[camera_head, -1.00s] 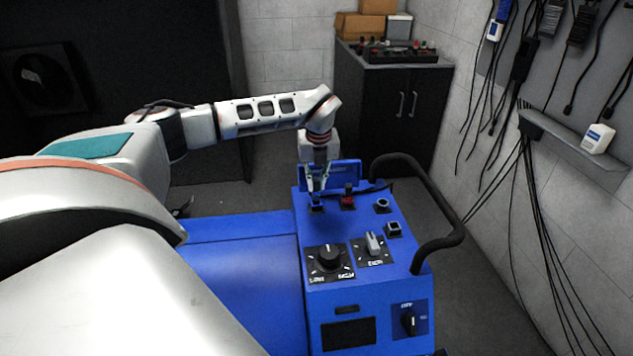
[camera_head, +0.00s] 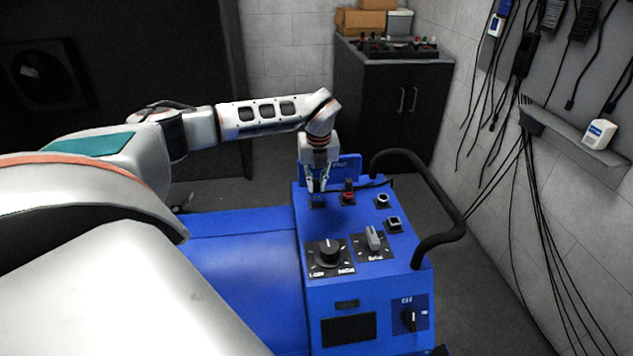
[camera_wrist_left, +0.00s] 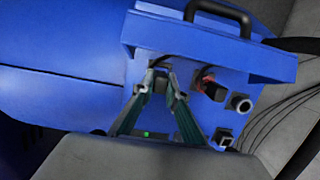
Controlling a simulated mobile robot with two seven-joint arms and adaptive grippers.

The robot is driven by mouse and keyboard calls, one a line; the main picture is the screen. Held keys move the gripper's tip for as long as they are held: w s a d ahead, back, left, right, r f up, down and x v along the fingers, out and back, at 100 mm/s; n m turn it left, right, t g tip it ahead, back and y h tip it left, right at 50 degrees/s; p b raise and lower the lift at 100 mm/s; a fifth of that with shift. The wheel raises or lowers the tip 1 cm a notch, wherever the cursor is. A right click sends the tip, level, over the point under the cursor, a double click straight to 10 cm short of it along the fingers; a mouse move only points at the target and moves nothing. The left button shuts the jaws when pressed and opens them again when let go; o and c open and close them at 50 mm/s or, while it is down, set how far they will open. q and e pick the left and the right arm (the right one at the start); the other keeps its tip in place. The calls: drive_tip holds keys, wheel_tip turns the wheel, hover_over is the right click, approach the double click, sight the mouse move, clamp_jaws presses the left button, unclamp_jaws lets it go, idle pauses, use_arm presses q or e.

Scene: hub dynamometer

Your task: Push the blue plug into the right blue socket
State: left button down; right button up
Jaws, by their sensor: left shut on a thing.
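My left gripper (camera_head: 317,190) points down at the back left of the blue console's top (camera_head: 345,220). Its fingers are shut on a small dark plug (camera_wrist_left: 158,82), which I take for the blue plug; its colour is hard to tell. The plug is at a dark square fitting (camera_head: 318,202); how deep it sits is hidden by the fingers. A red plug (camera_head: 347,196) stands just right of it, also in the left wrist view (camera_wrist_left: 209,88). Farther right are an empty round socket (camera_head: 383,201) and an empty square socket (camera_head: 394,223). My right gripper is out of view.
A black handle bar (camera_head: 445,240) curves along the console's right side. Two knobs (camera_head: 328,252) (camera_head: 374,239) stand nearer on the top. A dark cable runs behind the plugs. A blue upright panel (camera_head: 345,168) stands behind the gripper. A dark cabinet (camera_head: 390,100) is farther back.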

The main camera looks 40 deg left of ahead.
use_arm(q)
drive_tip(key=shift+f, duration=0.25)
drive_tip(key=c, duration=1.9)
unclamp_jaws()
drive_tip(key=v, duration=1.2)
drive_tip(key=shift+w, duration=0.1)
